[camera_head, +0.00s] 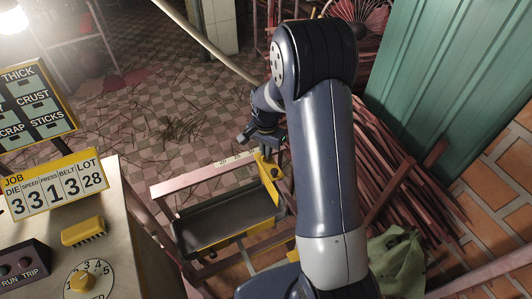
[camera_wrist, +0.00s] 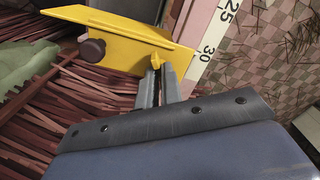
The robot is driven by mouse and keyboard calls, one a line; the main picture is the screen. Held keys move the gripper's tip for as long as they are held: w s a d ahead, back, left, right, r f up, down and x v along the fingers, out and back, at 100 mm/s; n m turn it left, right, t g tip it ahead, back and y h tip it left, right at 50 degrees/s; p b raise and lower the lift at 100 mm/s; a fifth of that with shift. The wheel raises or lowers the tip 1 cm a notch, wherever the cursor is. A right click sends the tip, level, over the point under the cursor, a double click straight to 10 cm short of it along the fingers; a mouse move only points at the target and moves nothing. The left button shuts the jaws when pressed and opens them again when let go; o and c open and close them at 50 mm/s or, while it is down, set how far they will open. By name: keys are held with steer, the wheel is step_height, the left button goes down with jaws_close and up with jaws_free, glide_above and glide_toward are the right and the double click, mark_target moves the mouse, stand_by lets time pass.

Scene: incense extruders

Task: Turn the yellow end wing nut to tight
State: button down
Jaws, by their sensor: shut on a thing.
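The yellow wing nut (camera_wrist: 157,62) shows in the wrist view beside the yellow end stop (camera_wrist: 120,40), near the ruler's 30 mark. My gripper (camera_wrist: 157,76) is shut on the wing nut, and its fingertips cover part of it. Whether the nut is tight cannot be told. The end stop has a dark round knob (camera_wrist: 93,50). In the head view my gripper (camera_head: 262,146) is at the upper end of the yellow end stop (camera_head: 268,178), and the wing nut is too small to make out clearly.
A white ruler (camera_head: 225,161) runs along the far edge of the tray (camera_head: 225,215). Bundles of reddish sticks (camera_head: 375,160) lie to the right, by a green corrugated panel (camera_head: 450,90). A control desk with a yellow number sign (camera_head: 55,184) stands at the left.

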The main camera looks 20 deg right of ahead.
steer(key=m+b, duration=0.1)
steer(key=m, duration=0.2)
steer(key=shift+f+m, duration=0.1)
steer(key=shift+m, duration=0.2)
steer(key=shift+m+b, duration=0.8)
steer(key=shift+m, duration=0.9)
steer(key=c, duration=1.6)
jaws_free()
step_height(320, 180, up, 11)
steer(key=shift+r+b, duration=0.1)
steer(key=shift+b, duration=0.35)
